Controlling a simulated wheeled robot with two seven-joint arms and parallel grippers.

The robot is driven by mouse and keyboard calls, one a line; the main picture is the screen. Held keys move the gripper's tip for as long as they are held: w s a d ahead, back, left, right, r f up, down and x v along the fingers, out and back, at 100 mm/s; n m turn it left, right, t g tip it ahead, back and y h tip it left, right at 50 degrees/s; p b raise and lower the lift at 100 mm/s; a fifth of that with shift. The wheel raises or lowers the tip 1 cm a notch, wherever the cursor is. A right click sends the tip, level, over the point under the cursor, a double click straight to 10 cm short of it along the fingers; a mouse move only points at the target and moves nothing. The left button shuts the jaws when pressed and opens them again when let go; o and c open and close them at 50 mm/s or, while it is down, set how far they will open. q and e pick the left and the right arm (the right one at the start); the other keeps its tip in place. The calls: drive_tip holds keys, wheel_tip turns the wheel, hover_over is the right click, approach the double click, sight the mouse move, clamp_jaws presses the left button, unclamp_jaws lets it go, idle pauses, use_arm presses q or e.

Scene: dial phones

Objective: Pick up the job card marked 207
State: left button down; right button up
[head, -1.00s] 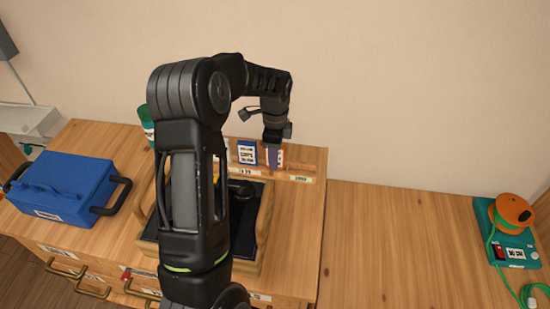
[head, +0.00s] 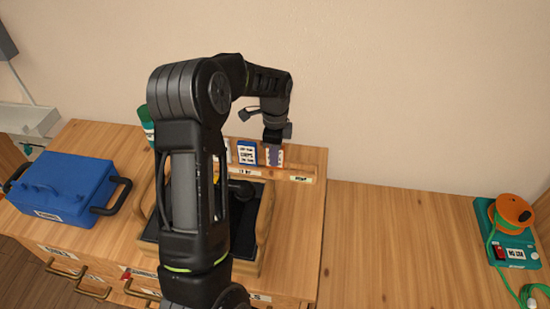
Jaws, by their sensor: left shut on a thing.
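My left gripper (head: 275,139) is at the back rack, above its right part, pointing down. It is shut on a pale card with a purple edge (head: 275,155), which stands upright right under the fingers. The number on that card is too small to read. A blue-edged card (head: 247,153) stands just to its left on the wooden card rack (head: 301,173). Another card partly shows left of that, mostly hidden by my left arm. The rack's front has small labels that I cannot read clearly. My right gripper is not in view.
A wooden tray (head: 263,215) with a dark inside and a black-handled tool lies before the rack, partly behind my arm. A blue toolbox (head: 62,187) is at the left, a green bottle (head: 147,122) at the back. The right bench (head: 400,245) is clear up to a teal device with orange reel (head: 512,228).

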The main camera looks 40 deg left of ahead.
use_arm(q)
drive_tip(key=shift+r, duration=0.1)
wheel_tip(320, 180, up, 10)
drive_tip(key=shift+f+b, duration=0.1)
drive_tip(key=shift+b, duration=0.6)
